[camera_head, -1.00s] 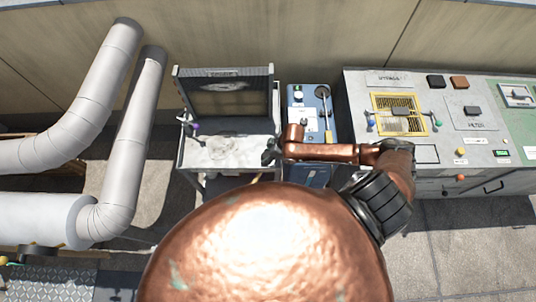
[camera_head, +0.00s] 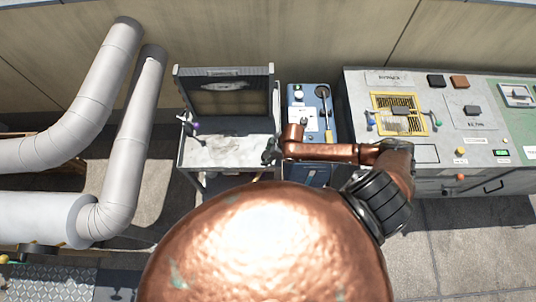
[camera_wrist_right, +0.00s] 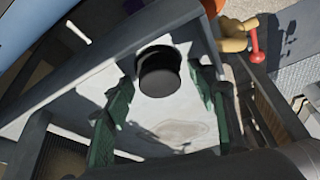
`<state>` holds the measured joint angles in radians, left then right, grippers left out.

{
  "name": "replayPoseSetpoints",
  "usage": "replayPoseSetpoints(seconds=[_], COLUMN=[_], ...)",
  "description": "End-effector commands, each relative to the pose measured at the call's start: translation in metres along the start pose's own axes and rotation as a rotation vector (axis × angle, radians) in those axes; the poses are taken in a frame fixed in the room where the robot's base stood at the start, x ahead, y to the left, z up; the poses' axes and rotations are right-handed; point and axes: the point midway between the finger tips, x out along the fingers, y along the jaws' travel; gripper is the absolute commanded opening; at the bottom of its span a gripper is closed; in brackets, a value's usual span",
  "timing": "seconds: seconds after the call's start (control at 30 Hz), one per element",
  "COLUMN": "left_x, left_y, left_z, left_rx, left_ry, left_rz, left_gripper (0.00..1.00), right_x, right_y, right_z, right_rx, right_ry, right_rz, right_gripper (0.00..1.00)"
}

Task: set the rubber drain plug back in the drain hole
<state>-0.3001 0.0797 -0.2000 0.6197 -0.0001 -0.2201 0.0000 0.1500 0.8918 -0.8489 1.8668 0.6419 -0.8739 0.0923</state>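In the right wrist view a black, round rubber plug (camera_wrist_right: 160,75) stands at the edge of a pale tray floor (camera_wrist_right: 85,105). My right gripper (camera_wrist_right: 160,80) is open, with one green finger on each side of the plug. Narrow gaps seem to show between the plug and the fingertips. In the head view the right gripper (camera_head: 270,152) is over the right end of the grey-white tray (camera_head: 220,152), where the plug cannot be made out. I cannot make out the drain hole in either view. My left gripper is not in view.
A dark framed panel (camera_head: 228,93) stands up behind the tray. A small purple-handled fitting (camera_head: 193,126) is at the tray's left. A blue box (camera_head: 309,108) and a control bench (camera_head: 440,110) are to the right. Thick pale pipes (camera_head: 88,90) fill the left side.

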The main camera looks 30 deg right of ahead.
Motion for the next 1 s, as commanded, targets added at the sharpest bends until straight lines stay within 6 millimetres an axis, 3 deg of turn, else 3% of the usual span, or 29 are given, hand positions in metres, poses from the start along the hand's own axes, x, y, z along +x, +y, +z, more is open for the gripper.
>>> replayPoseSetpoints(seconds=[0.43, 0.8, 1.0], left_x=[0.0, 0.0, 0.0], left_y=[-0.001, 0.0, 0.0], left_z=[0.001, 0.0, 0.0], left_rx=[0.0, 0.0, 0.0], left_ry=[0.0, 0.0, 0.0], left_rz=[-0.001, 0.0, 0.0], left_gripper=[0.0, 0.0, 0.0], right_x=[-0.009, -0.081, -0.11], right_y=[0.0, 0.0, 0.001], right_z=[0.001, 0.001, 0.002], right_rx=[0.0, -0.003, -0.001], right_ry=[-0.002, -0.001, -0.002], right_rz=[0.0, 0.002, 0.001], right_gripper=[0.59, 0.59, 0.59])
